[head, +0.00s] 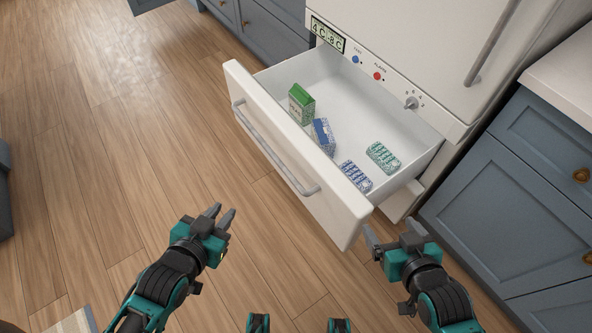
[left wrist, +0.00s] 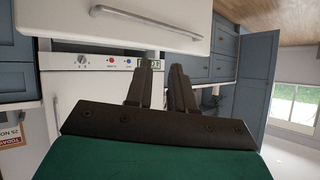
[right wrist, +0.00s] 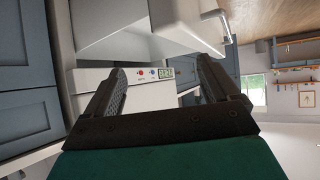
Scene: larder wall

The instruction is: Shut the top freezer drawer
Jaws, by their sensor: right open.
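The top freezer drawer (head: 300,160) is pulled well out of the white freezer, its inside in full view. Its front carries a long grey bar handle (head: 270,150). The handle also shows at the top of the left wrist view (left wrist: 145,20). My left gripper (head: 223,211) is in front of the drawer, apart from it, with a narrow gap between its empty fingers. My right gripper (head: 392,235) is open and empty near the drawer front's right end. Whether it touches the drawer is unclear.
The drawer holds a green carton (head: 301,104), a blue carton (head: 323,135), a blue packet (head: 356,176) and a teal packet (head: 383,157). A control panel (head: 377,76) sits behind it. Blue cabinets (head: 515,190) stand to the right. The wooden floor (head: 130,130) is clear to the left.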

